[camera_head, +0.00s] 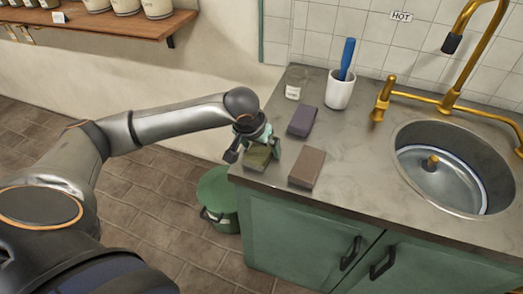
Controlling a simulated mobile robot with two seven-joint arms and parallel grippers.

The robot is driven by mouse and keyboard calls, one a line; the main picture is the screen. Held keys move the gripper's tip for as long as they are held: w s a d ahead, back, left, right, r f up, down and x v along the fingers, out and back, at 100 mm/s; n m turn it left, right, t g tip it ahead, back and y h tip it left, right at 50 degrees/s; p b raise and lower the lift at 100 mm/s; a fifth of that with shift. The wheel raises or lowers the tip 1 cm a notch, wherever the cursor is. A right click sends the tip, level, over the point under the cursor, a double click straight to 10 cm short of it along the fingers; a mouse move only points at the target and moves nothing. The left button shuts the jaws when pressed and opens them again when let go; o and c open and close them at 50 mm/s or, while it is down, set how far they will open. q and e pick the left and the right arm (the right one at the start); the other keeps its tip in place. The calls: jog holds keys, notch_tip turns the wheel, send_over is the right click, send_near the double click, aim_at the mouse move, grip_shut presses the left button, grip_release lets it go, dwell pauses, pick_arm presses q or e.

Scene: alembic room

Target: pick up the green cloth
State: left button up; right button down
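The green cloth (257,158) is a small folded olive-green block at the left front corner of the grey stone counter. My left gripper (253,153) is right above it, pointing down, and hides its back part. The two fingers look spread, one to the left of the cloth and one at its right side. Whether either finger touches the cloth is unclear. My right gripper is not in view.
A purple-grey cloth (302,121) and a brown cloth (307,167) lie close by on the counter (345,190). The sink (470,190) is right; a green bin (217,192) stands below left.

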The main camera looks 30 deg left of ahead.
aim_at(261, 149)
pick_arm(q)
jog(key=c, duration=1)
jog(key=shift+c, duration=0.2)
jog(key=shift+r, duration=0.55)
notch_tip(261, 149, up, 2)
jog(key=shift+w+r, duration=0.1)
jog(key=shift+r, duration=0.1)
jog(key=s+d+r+p, duration=0.2)
jog(key=s+d+r, duration=0.4)
jog(key=d+r, duration=0.3)
jog(key=d, duration=0.3)
jog(key=shift+s+d+r, duration=0.2)
jog(key=shift+d+r, duration=0.05)
jog(key=shift+r, duration=0.05)
